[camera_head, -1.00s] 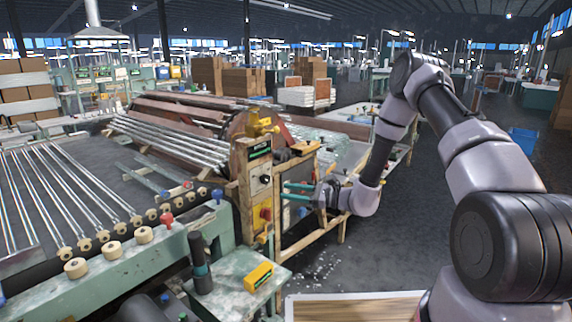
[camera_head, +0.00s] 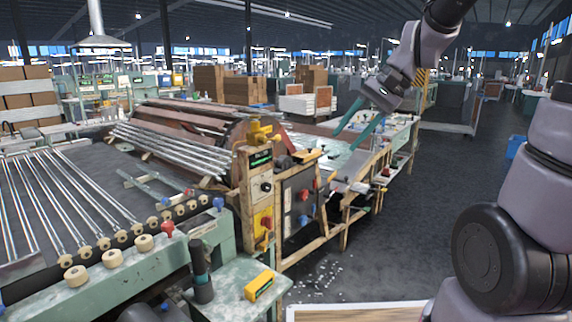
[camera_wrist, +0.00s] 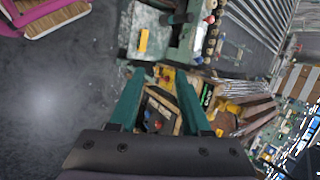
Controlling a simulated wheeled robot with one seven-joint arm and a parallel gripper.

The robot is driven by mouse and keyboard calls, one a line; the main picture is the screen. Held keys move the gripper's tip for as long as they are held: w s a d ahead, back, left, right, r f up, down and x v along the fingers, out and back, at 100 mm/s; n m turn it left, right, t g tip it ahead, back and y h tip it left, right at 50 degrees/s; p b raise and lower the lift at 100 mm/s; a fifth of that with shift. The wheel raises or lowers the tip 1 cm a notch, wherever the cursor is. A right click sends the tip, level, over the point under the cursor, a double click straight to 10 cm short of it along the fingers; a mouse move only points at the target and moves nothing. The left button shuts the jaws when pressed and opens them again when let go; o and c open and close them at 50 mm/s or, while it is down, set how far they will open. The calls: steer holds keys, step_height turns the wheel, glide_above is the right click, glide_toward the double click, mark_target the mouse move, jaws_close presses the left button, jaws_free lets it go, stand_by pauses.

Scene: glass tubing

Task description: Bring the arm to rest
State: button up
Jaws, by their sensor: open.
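My gripper (camera_head: 350,128) is raised in the head view, in front of the bench at the right of the machine. Its two teal fingers point down and to the left, spread apart with nothing between them. In the wrist view the open fingers (camera_wrist: 160,95) reach up from the bottom, and the wooden control post with its knobs shows beyond and between them. My gripper is apart from the machine and the bench.
The control post (camera_head: 259,195) carries yellow and red knobs. Glass tubes (camera_head: 75,195) lie on the roller machine at left. A yellow box (camera_head: 259,285) and a dark cylinder (camera_head: 201,275) stand on the green side table (camera_head: 228,300). The floor (camera_head: 440,220) at right is clear.

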steer(key=s+d+r+n+t+h, duration=0.1)
steer(key=s+d+r+t+h, duration=0.3)
steer(key=d, duration=0.6)
steer(key=s+r+t, duration=0.2)
steer(key=s+r, duration=0.1)
steer(key=s, duration=0.1)
steer(key=shift+s+d+r+h, duration=0.15)
steer(key=shift+s+d+h, duration=0.15)
steer(key=shift+h, duration=0.1)
